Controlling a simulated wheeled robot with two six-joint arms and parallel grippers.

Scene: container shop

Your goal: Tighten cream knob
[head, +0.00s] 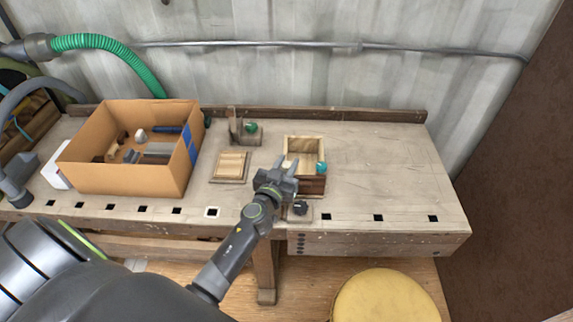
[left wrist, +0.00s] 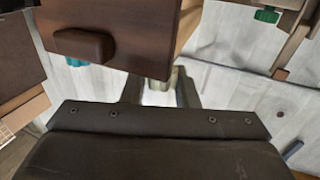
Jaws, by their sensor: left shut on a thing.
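My left gripper (head: 285,166) is at the left side of a small open wooden box (head: 304,142) with a dark brown front (head: 313,185). Its fingers are shut on the cream knob (left wrist: 176,76), of which only a small pale part shows between the fingertips in the left wrist view. My right gripper is not in view.
A dark knob (head: 300,208) sits on a small plate before the box. A cardboard box (head: 130,178) holds several parts. The bench's right side is clear.

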